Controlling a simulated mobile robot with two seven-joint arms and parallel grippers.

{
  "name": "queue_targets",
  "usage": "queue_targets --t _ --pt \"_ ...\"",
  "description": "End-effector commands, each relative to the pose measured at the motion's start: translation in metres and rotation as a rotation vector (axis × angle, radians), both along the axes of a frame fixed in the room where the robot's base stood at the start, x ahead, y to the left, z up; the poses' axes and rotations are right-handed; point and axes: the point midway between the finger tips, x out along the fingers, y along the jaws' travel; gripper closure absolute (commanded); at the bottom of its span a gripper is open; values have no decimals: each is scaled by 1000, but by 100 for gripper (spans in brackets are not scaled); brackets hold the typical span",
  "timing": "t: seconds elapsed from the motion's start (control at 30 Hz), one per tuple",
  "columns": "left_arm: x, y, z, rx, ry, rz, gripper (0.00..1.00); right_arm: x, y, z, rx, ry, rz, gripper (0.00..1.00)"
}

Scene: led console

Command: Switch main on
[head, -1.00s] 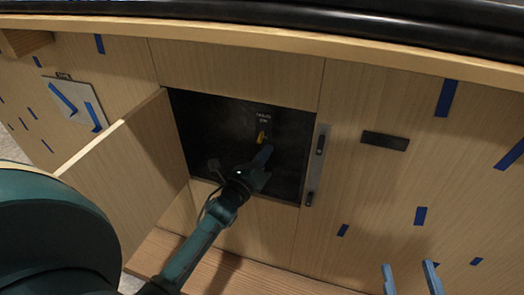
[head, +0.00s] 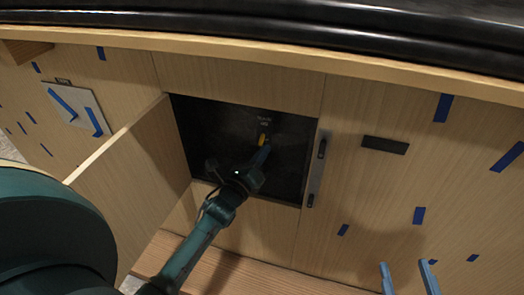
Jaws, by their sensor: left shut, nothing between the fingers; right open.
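The main switch is a small yellow lever (head: 262,140) on the black panel (head: 215,120) inside the open compartment, under a small white label (head: 265,120) too small to read. My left gripper (head: 264,152) is shut and empty, its fingertips at or just below the yellow lever; I cannot tell whether they touch it. The gripper hides the lower part of the panel. My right gripper (head: 405,276) is open and empty at the bottom right, with only its two blue fingers in view.
The wooden door (head: 135,185) stands open left of the compartment. A grey strip with dark fittings (head: 316,170) lines the compartment's right edge. A dark handle (head: 385,145) is further right. A grey plate with blue bars (head: 75,110) is at the left. A ledge (head: 260,277) runs below.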

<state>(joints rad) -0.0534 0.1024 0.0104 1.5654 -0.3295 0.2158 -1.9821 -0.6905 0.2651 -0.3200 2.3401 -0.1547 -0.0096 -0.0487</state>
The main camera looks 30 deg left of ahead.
Motion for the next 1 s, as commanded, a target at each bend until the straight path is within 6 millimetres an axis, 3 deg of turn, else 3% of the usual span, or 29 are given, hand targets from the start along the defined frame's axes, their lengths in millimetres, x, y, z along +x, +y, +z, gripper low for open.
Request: queue_targets --t 1.0 --pt "-4 -1 10 -20 131 -2 100 -6 -12 1 -18 336 -57 53"
